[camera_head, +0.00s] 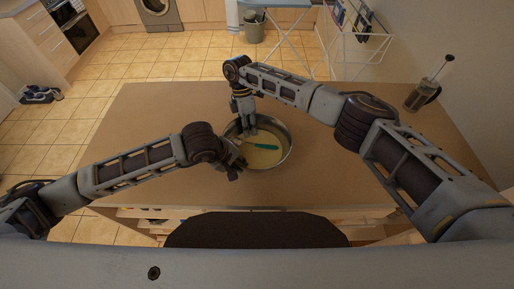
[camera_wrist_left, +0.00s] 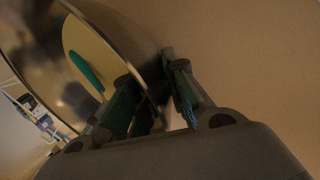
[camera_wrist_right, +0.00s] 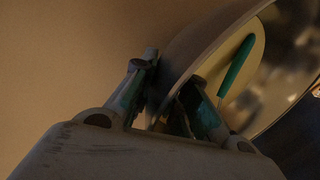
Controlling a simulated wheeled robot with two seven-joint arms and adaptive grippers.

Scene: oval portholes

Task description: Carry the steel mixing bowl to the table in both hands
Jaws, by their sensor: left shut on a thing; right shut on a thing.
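The steel mixing bowl (camera_head: 289,146) is over the brown table (camera_head: 150,105), near its middle; I cannot tell whether it touches the top. It holds a pale yellow mass (camera_head: 262,157) and a teal-handled utensil (camera_head: 266,147). My left gripper (camera_head: 235,165) is shut on the bowl's wall at its lower left. My right gripper (camera_head: 247,121) is shut on the wall at its upper left. Both wrist views show the rim between the fingers, on the left gripper (camera_wrist_left: 155,80) and the right gripper (camera_wrist_right: 171,78).
A French press (camera_head: 416,97) stands at the table's right edge. A drying rack (camera_head: 355,45), a grey bin (camera_head: 254,31) and a washing machine (camera_head: 159,12) are beyond the table. Shoes (camera_head: 40,95) lie on the tiled floor at left. The table's left part is bare.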

